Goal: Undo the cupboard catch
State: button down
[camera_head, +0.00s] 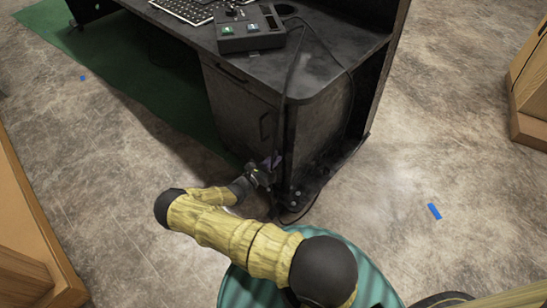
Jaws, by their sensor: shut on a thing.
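The dark console's cupboard (238,105) has its grey door closed, with a dark upright handle (264,127) near its right edge. My gripper (268,170) reaches in from the lower left and is shut on this piece. The dark fingers hide much of it, so its exact position is hard to tell.
A cable (287,90) hangs from the desktop down past the corner to the floor near my gripper. A control box (250,28) and keyboard (185,8) lie on the desktop. Wooden furniture stands at left and right. The floor on the right is mostly clear.

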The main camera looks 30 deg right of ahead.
jog(key=shift+a+m+p, duration=0.1)
jog(key=shift+m+p, duration=0.35)
jog(key=shift+m, duration=0.65)
jog(key=shift+f, duration=0.1)
jog(key=c, duration=1.5)
grip_release()
jog(key=shift+o, duration=0.2)
jog(key=v, duration=1.7)
jog(key=shift+a+b, duration=0.15)
jog(key=shift+b, duration=0.3)
jog(key=shift+s, duration=0.1)
